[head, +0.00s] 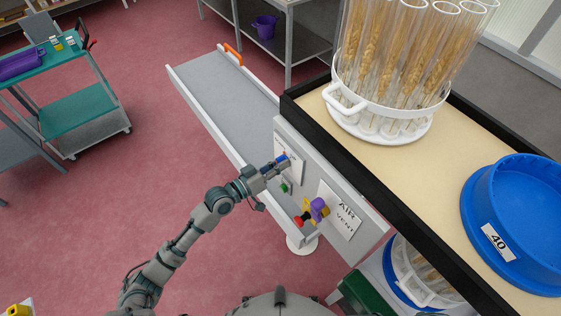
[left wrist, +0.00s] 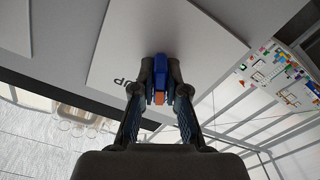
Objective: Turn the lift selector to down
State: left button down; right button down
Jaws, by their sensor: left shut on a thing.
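The lift selector (head: 283,160) is a small blue knob on a white plate (left wrist: 115,62) on the side panel of the bench. My left gripper (head: 276,166) reaches it from the left in the head view. In the left wrist view the fingers of my left gripper (left wrist: 161,98) are shut on the blue selector (left wrist: 160,68), one finger on each side. An orange tip shows on the knob between the fingers. Part of a word, perhaps "up" seen upside down, shows on the plate beside the left finger. The rest of the plate's lettering is hidden or too small to read. My right gripper is out of view.
A green button (head: 285,187) sits below the selector. A purple and yellow valve (head: 318,208) with a red part is close by, beside an "AIR VENT" sign (head: 341,210). A rack of wheat tubes (head: 378,125) and a blue basin (head: 520,215) stand on the bench.

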pick_arm(q)
jog(key=shift+r+n, duration=0.1)
jog(key=shift+n, duration=0.2)
jog(key=c, duration=1.2)
grip_release()
jog(key=shift+w+a, duration=0.1)
jog(key=shift+a, duration=0.05)
jog(key=v, duration=1.2)
jog(key=shift+w, duration=0.1)
